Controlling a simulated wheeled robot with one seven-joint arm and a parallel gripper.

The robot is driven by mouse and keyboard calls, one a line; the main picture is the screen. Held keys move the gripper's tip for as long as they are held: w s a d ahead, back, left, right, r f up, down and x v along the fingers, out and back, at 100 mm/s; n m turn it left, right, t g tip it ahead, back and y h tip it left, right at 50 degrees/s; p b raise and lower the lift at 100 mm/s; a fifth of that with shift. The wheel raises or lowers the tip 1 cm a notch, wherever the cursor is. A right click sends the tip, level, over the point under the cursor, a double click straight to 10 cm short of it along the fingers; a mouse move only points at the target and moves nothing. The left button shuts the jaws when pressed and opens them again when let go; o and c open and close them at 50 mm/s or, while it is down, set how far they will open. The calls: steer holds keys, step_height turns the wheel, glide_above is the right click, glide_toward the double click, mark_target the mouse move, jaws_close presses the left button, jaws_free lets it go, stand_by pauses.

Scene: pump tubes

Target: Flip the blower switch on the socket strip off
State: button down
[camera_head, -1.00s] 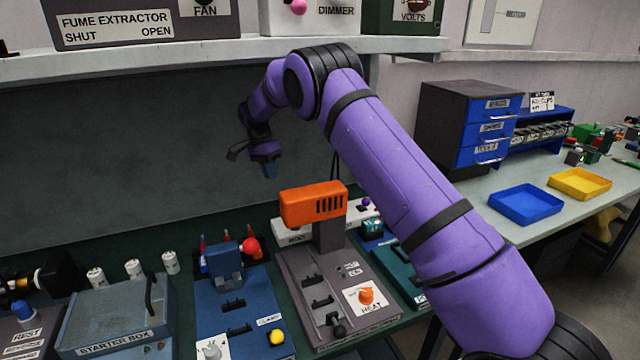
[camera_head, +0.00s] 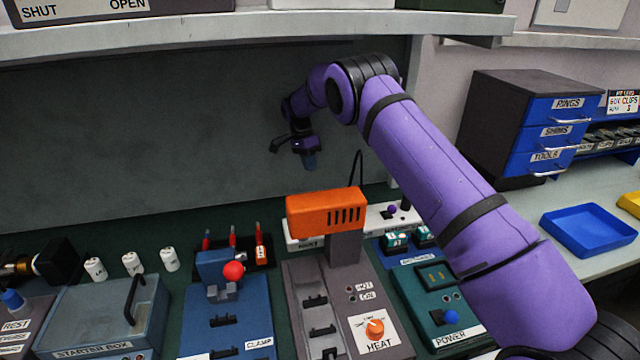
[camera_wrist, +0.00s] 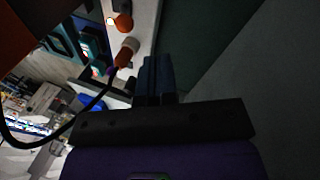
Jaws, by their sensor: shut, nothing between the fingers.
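The white socket strip (camera_head: 410,218) lies at the back of the bench, behind the orange-headed blower (camera_head: 325,212), which hides its middle. A small purple switch knob (camera_head: 392,210) and a dark part show on its right end. The strip's left end carries a label I cannot read surely. My gripper (camera_head: 309,162) is shut and empty, above and behind the orange head, apart from the strip. In the wrist view my shut fingers (camera_wrist: 154,78) point toward the strip (camera_wrist: 146,25), where an orange plug (camera_wrist: 127,52) with a black cord shows.
A grey panel with an orange HEAT dial (camera_head: 375,328) stands in front of the strip. A blue clamp unit (camera_head: 225,300) with a red ball is to the left, a teal POWER unit (camera_head: 437,300) to the right. A shelf (camera_head: 200,36) runs above.

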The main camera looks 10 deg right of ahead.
steer(key=shift+s+d+f, duration=0.55)
steer(key=shift+s+f, duration=0.5)
steer(key=shift+f, duration=0.5)
steer(key=shift+s+d+f, duration=0.55)
steer(key=shift+s+f, duration=0.45)
steer(key=shift+f, duration=0.6)
steer(key=shift+s+d+f, duration=0.55)
steer(key=shift+s+f, duration=0.5)
steer(key=shift+f, duration=0.5)
steer(key=shift+s+r+t, duration=0.15)
steer(key=shift+s+t, duration=0.05)
steer(key=shift+t, duration=0.1)
